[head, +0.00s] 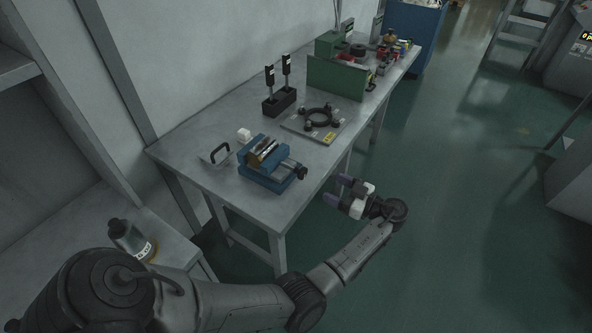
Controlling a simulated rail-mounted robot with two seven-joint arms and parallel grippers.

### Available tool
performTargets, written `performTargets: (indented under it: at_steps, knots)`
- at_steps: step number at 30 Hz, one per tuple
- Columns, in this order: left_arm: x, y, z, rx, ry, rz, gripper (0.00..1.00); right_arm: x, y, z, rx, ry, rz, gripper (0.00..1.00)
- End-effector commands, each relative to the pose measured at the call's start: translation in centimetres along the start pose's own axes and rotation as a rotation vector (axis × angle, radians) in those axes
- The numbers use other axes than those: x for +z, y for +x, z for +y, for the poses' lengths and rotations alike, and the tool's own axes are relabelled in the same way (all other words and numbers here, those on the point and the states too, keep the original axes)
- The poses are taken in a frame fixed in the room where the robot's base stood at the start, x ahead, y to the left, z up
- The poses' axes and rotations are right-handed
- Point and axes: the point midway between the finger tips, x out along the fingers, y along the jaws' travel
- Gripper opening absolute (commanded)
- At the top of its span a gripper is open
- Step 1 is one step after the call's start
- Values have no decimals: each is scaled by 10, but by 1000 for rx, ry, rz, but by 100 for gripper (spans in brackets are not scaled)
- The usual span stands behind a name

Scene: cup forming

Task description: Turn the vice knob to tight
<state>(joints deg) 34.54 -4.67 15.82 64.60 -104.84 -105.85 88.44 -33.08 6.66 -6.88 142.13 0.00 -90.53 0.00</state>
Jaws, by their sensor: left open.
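A blue vice (266,173) sits near the front end of the grey workbench, with a brownish piece (263,152) between its jaws. The dark vice knob (300,171) sticks out from the vice's right side, toward the bench's edge. My left gripper (333,191) is open and empty, just off the bench's right edge. It is to the right of the knob and a little nearer, apart from it. My right gripper is not in view.
The workbench (209,178) also holds a plate with a black handle (219,153), a small white block (243,135), a black ring fixture (319,117), a black block with two uprights (279,101) and a green machine (336,75). Open green floor (440,190) lies right.

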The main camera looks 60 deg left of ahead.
Motion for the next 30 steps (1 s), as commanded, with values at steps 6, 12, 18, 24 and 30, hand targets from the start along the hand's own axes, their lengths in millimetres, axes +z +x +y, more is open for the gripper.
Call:
performTargets:
  at_steps: [6, 12, 18, 24, 30]
  knots:
    - [0, 30, 0, -2, -7, 2, 69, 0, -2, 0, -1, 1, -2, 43]
    - [0, 69, 0, -2, -6, 1, 69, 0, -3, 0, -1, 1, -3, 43]
    - [0, 102, 0, 0, -6, 1, 69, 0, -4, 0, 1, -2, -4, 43]
    - [0, 123, 0, 0, -5, 0, 69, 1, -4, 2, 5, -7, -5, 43]
    - [0, 134, 0, 1, -5, 0, 69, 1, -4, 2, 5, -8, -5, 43]
